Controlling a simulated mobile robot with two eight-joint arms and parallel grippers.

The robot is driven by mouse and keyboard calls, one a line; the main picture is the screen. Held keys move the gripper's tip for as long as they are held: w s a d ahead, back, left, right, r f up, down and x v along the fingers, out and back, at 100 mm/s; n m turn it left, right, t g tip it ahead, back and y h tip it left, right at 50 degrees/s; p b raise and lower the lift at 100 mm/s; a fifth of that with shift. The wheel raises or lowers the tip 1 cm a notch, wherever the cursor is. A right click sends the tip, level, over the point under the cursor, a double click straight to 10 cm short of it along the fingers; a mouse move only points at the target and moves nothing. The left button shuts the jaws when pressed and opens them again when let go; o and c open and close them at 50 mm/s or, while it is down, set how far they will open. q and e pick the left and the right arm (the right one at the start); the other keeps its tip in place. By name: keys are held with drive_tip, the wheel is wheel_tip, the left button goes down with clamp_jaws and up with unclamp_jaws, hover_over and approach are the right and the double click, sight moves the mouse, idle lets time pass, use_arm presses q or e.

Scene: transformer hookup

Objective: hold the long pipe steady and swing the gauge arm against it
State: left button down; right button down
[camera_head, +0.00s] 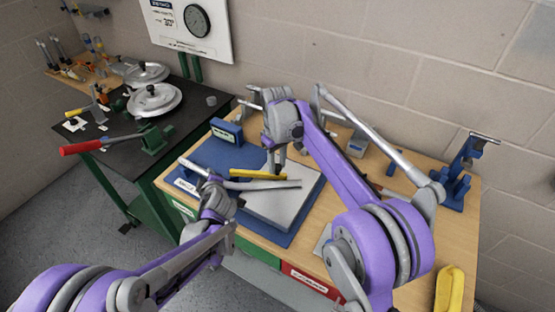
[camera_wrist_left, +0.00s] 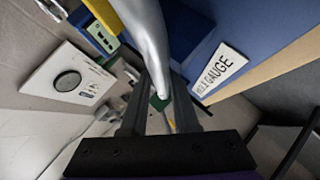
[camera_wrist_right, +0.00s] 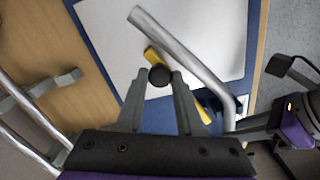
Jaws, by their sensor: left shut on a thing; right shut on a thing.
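The long pipe (camera_head: 265,185) is grey and bent, and lies across the blue gauge base (camera_head: 218,155) and its pale plate (camera_head: 275,207). My left gripper (camera_head: 214,186) is shut on it near the bend; the left wrist view shows the pipe (camera_wrist_left: 146,35) running down between the fingers (camera_wrist_left: 160,112). The yellow gauge arm (camera_head: 257,174) lies beside the pipe. My right gripper (camera_head: 274,168) is shut on its dark round knob (camera_wrist_right: 160,75). In the right wrist view a narrow gap shows between the yellow arm (camera_wrist_right: 152,56) and pipe (camera_wrist_right: 180,45); contact near the bend is unclear.
A "bend gauge" label (camera_wrist_left: 218,72) is on the base's edge. A blue block (camera_head: 226,130) stands at its back left. A blue stand (camera_head: 458,180) and yellow object (camera_head: 449,290) are at the right. A dark bench (camera_head: 110,160) with a red-handled tool (camera_head: 82,147) is left.

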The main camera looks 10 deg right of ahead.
drive_tip(key=shift+s+a+m, duration=0.1)
drive_tip(key=shift+s+m, duration=0.2)
drive_tip(key=shift+s, duration=0.05)
drive_tip(key=c, duration=0.5)
unclamp_jaws()
drive_tip(key=shift+c, duration=0.2)
wheel_tip(320, 180, up, 12)
